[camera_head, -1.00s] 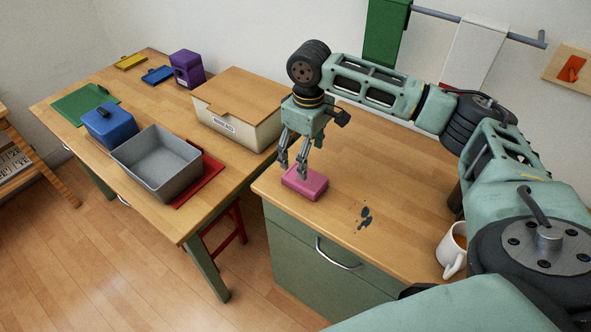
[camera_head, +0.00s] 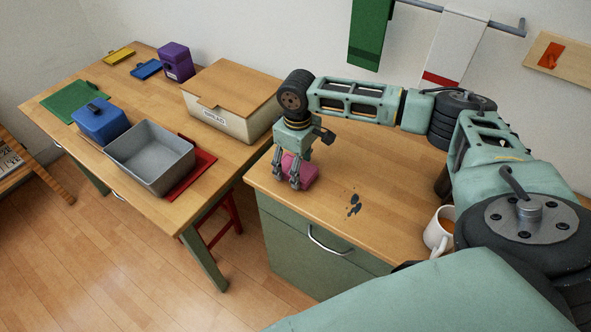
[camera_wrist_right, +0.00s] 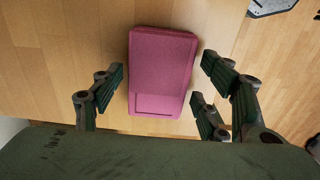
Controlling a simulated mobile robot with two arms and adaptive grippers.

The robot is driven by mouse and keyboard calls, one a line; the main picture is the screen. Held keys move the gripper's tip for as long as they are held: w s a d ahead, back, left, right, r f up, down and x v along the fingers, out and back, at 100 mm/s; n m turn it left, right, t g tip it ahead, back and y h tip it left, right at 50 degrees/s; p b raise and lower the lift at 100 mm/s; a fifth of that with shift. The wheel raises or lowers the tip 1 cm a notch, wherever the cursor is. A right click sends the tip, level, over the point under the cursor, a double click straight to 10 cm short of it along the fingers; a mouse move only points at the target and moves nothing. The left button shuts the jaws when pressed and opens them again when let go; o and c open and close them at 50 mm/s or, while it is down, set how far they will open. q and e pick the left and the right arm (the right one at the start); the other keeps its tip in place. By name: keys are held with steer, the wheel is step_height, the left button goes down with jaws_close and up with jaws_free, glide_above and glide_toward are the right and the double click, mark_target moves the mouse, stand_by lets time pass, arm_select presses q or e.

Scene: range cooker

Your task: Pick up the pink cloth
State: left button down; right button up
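The pink cloth (camera_head: 300,172) is a folded block near the left end of the wooden counter top. My right gripper (camera_head: 285,181) points down over it, partly hiding it in the head view. In the right wrist view the cloth (camera_wrist_right: 161,75) lies between the fingers of my right gripper (camera_wrist_right: 160,92), with one finger on its left and two on its right. The fingers are spread, and gaps show on both sides of the cloth. My left gripper is not in view.
A white mug (camera_head: 438,232) stands at the counter's right, close to my arm. Dark stains (camera_head: 353,204) mark the counter. On the left table stand a grey bin (camera_head: 150,160), a lidded box (camera_head: 225,115) and a blue container (camera_head: 100,122). A handled drawer (camera_head: 320,245) is below.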

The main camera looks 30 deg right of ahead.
steer(key=c, duration=0.6)
steer(key=shift+c, duration=1.3)
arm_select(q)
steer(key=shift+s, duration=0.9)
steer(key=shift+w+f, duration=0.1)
arm_select(e)
steer(key=shift+r, duration=0.1)
